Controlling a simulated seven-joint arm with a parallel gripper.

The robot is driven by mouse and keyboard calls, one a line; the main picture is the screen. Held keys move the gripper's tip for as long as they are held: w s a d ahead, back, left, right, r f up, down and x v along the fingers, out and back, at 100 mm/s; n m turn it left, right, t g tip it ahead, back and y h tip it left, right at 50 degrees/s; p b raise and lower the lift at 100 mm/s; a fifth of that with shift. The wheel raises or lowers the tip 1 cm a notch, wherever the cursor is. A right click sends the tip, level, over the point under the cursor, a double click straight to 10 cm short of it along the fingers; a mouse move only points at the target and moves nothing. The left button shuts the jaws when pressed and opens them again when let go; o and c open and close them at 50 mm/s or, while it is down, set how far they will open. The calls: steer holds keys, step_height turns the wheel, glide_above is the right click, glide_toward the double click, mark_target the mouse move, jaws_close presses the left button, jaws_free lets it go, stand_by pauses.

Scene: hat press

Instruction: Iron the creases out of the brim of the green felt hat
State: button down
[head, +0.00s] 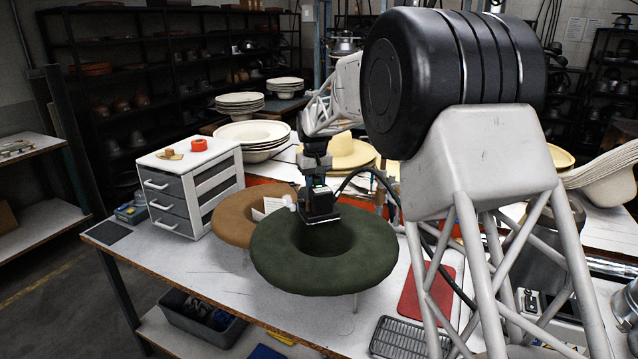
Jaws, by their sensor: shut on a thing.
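The green felt hat (285,275) is held brim-up on a stand near the middle of the table, its dark round opening facing up. Its brim looks thick and ring-like; I cannot make out creases in it. My gripper (315,170) is over the far side of the hat, shut on a dark iron (320,208) with a black cable. The iron is over the far inner part of the brim and the opening's edge. I cannot tell whether its underside touches the felt. It hides part of the far brim.
A brown hat (228,215) stands close behind the green one. A white drawer unit (187,187) is at left. A red mat (428,280) and a metal grid rest (402,338) lie at right. My arm covers much of the right side. The table's front left is clear.

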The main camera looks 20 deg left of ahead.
steer(key=shift+r, duration=4.1)
steer(key=shift+r, duration=0.1)
